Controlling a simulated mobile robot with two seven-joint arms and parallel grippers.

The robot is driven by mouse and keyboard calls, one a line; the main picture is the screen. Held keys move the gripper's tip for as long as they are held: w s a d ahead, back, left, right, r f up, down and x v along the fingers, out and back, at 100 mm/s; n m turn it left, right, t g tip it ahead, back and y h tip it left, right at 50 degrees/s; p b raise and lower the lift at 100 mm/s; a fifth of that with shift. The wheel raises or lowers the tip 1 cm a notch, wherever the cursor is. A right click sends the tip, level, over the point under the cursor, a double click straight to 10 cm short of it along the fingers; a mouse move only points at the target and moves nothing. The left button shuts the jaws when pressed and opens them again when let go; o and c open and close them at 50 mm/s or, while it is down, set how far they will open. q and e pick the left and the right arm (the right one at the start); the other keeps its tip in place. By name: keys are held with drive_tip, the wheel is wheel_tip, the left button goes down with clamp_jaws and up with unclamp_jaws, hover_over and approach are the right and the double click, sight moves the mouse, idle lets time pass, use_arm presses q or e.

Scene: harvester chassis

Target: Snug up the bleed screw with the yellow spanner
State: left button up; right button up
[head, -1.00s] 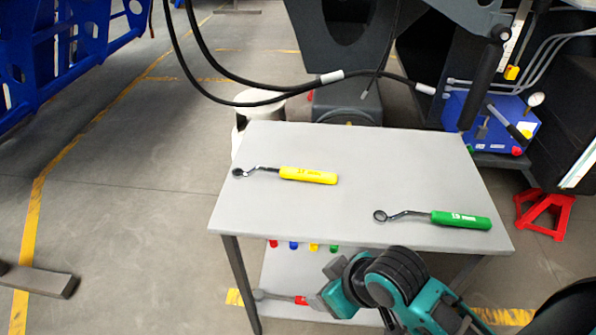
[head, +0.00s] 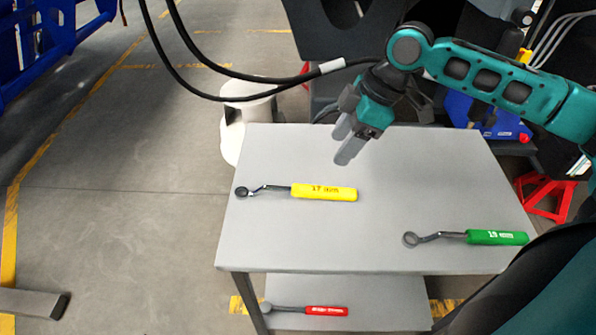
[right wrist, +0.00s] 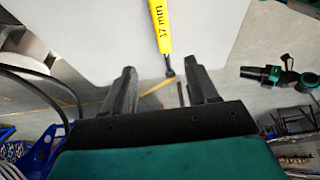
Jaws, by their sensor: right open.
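The yellow spanner (head: 323,192) lies on the grey table top (head: 300,240), its ring end to the left and its handle to the right. Its handle reads 17 mm, and it also shows in the right wrist view (right wrist: 160,28). My right gripper (head: 344,142) is open and empty above the back half of the table, behind the yellow handle and apart from it. In the right wrist view my right gripper (right wrist: 162,70) has its fingers spread, with the handle beyond them. My left gripper is out of view. I cannot make out the bleed screw.
A green-handled spanner (head: 497,237) lies at the table's front right. A red-handled spanner (head: 326,311) lies on the lower shelf (head: 385,300). Black hoses (head: 215,95) hang behind the table. A red stand (head: 545,197) is at the right. The table's middle is clear.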

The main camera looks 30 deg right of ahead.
drive_tip(key=b, duration=0.1)
hover_over(315, 189)
drive_tip(key=d, duration=0.2)
drive_tip(key=f, duration=0.6)
drive_tip(key=shift+s+d+f, duration=0.1)
drive_tip(key=shift+s+f, duration=0.1)
drive_tip(key=shift+f, duration=0.4)
drive_tip(key=x, duration=0.1)
drive_tip(key=b+x, duration=0.1)
drive_tip(key=x, duration=0.2)
drive_tip(key=shift+s+a+f, duration=0.2)
drive_tip(key=shift+s, duration=0.1)
drive_tip(key=shift+w+a+f, duration=0.1)
drive_tip(key=shift+w+f, duration=0.05)
drive_tip(key=shift+f, duration=0.2)
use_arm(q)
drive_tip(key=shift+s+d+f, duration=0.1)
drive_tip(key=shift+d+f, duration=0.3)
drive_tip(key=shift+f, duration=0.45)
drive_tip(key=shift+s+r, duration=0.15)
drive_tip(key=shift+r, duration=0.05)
use_arm(e)
drive_tip(key=shift+f, duration=0.2)
clamp_jaws()
